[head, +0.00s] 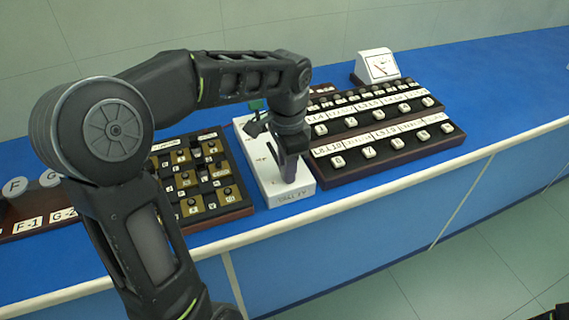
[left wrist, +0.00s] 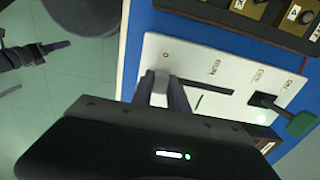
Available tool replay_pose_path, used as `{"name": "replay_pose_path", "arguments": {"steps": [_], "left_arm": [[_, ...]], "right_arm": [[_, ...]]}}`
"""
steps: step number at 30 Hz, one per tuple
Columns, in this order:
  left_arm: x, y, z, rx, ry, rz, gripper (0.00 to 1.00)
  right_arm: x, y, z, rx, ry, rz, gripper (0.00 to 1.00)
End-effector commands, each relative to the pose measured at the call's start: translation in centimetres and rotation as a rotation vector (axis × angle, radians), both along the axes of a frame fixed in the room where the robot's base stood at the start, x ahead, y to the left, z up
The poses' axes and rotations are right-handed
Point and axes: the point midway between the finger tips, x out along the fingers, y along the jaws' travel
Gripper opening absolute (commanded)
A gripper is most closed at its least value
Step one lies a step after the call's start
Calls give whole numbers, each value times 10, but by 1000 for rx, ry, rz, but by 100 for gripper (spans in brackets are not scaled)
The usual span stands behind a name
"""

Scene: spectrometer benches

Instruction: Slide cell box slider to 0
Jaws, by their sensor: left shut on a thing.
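The cell box is a white box (head: 268,176) on the blue bench, with a slot in its top. It also shows in the left wrist view (left wrist: 200,60), with a "0" mark near its left end and other marks farther right. The pale slider knob (left wrist: 160,88) is at the slot's left end, beside the "0". My left gripper (head: 289,172) is shut on the knob, and its fingers (left wrist: 163,94) flank it. In the head view the fingers hide the knob. A dark, finger-like tip (left wrist: 55,46) over the floor appears to be my right gripper; its jaws are unclear.
A green-handled lever (left wrist: 300,123) stands at the box's other end. A panel of brown switches (head: 205,175) is left of the box, and stepped button panels (head: 385,148) are to its right. A white meter (head: 377,66) stands behind. The bench's front edge is close.

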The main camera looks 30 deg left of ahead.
Motion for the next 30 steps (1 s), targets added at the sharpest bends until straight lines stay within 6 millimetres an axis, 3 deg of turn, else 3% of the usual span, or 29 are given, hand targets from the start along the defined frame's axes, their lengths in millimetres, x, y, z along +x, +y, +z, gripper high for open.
{"name": "replay_pose_path", "arguments": {"steps": [1,2,10,20,30], "left_arm": [[-2,-4,-1,-7,7,-2,0],[-2,-4,-1,-7,7,-3,21],[-1,-3,-1,-5,6,-2,42],[-1,-2,3,-4,3,-2,42],[0,-2,52,-4,1,-2,42]], "right_arm": [[0,0,0,0,0,0,36],[0,0,0,0,0,0,36],[0,0,0,0,0,0,36],[0,0,0,0,0,0,36],[0,0,0,0,0,0,36]]}}
